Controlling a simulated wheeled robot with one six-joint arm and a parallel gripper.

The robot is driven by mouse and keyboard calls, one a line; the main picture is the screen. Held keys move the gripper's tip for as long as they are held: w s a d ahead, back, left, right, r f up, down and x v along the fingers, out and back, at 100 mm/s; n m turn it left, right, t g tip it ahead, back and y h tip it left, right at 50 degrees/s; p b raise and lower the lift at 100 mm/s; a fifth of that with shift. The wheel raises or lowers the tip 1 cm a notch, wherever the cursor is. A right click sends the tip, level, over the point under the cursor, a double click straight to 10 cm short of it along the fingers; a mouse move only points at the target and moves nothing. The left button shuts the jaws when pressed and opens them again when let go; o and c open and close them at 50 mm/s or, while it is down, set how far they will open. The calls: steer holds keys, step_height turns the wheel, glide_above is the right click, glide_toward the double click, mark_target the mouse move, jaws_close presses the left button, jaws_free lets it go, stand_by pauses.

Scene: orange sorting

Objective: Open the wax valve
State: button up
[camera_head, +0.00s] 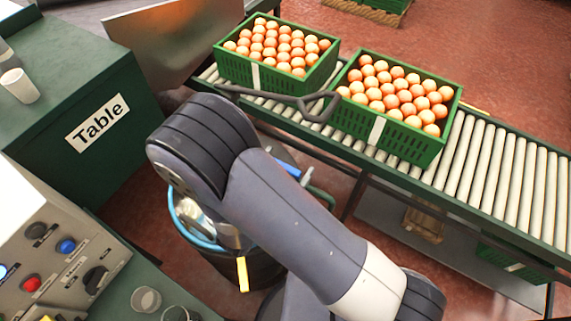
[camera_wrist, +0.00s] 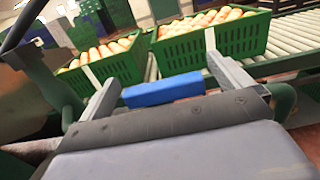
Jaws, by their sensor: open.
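A blue bar (camera_wrist: 162,90), which looks like the wax valve's handle, lies between the two fingers of my gripper (camera_wrist: 164,76) in the wrist view. My gripper is open, with a gap showing on each side of the bar. I cannot tell how far the bar is from the fingers in depth. In the head view a small part of the blue handle (camera_head: 289,169) shows beside my arm, close to a green pipe (camera_head: 320,196).
Two green crates of oranges, a left one (camera_head: 257,80) and a right one (camera_head: 349,118), stand on the roller conveyor (camera_head: 500,170). A dark drum (camera_head: 262,270) stands below my arm. A green table (camera_head: 60,110) and a button panel (camera_head: 50,250) are at the left.

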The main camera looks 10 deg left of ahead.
steer(key=shift+s, duration=0.1)
steer(key=b+v, duration=0.1)
steer(key=v, duration=0.9)
steer(key=shift+s, duration=0.3)
steer(key=shift+a, duration=0.1)
steer(key=p+x, duration=0.1)
steer(key=x, duration=1)
steer(key=shift+a+h, duration=0.1)
steer(key=shift+h, duration=0.2)
